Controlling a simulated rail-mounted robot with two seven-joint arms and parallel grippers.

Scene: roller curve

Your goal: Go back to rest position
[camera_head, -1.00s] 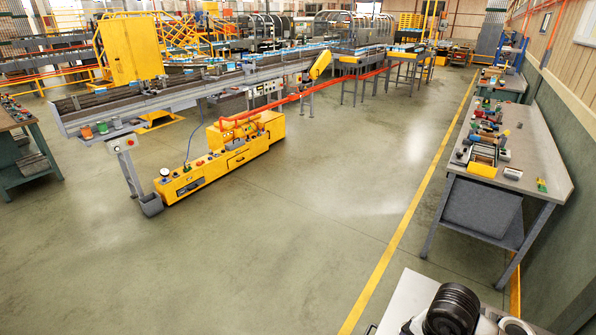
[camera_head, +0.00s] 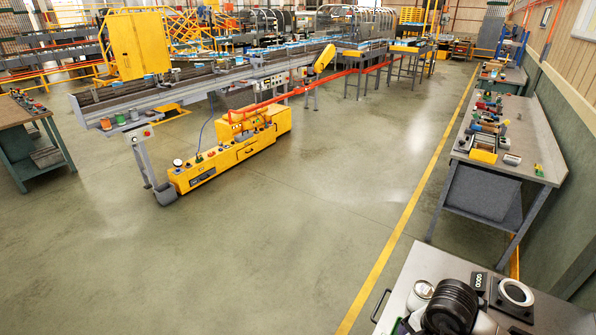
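Neither of my grippers shows in the head view, so what they hold or touch cannot be seen. A black ribbed part with white edges, apparently of my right arm, stands at the bottom right and covers part of a grey tabletop (camera_head: 431,262). On that tabletop are a white round container (camera_head: 420,292), a small black box with light markings (camera_head: 479,282) and a white ring on a dark device (camera_head: 515,292).
A long conveyor (camera_head: 200,88) with a yellow control unit (camera_head: 230,155) stands ahead to the left. A cluttered workbench (camera_head: 538,145) lines the right wall, and another table (camera_head: 14,115) stands at the left edge. The floor (camera_head: 270,250) between them is open.

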